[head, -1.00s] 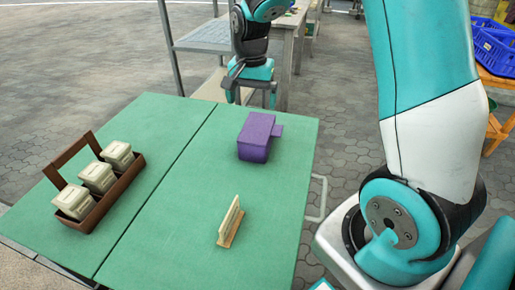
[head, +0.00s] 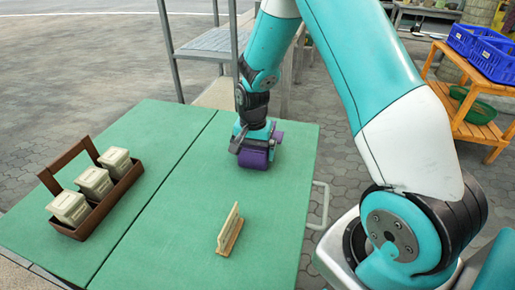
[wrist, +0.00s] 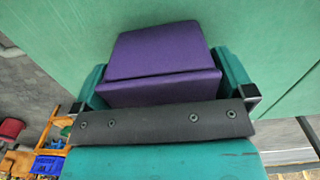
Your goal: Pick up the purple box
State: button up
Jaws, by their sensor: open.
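The purple box (head: 253,158) stands on the green table (head: 190,225) near its far right edge, with a small part jutting from its side. My gripper (head: 254,140) is over the box from above and hides much of it in the head view. In the wrist view the purple box (wrist: 160,55) lies between the two teal fingers of my gripper (wrist: 163,85), one on each side. The fingers are open around the box. I cannot tell whether either finger touches it.
A brown wooden carrier (head: 105,205) with three pale lidded containers (head: 94,182) stands on the left of the table. A small cream upright holder (head: 230,230) stands nearer the front. The table between them is clear. A metal-framed shelf (head: 210,42) stands behind the table.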

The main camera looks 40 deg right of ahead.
jog(key=shift+f, duration=0.35)
jog(key=c, duration=0.8)
jog(key=shift+o, duration=0.2)
jog(key=shift+r, duration=0.15)
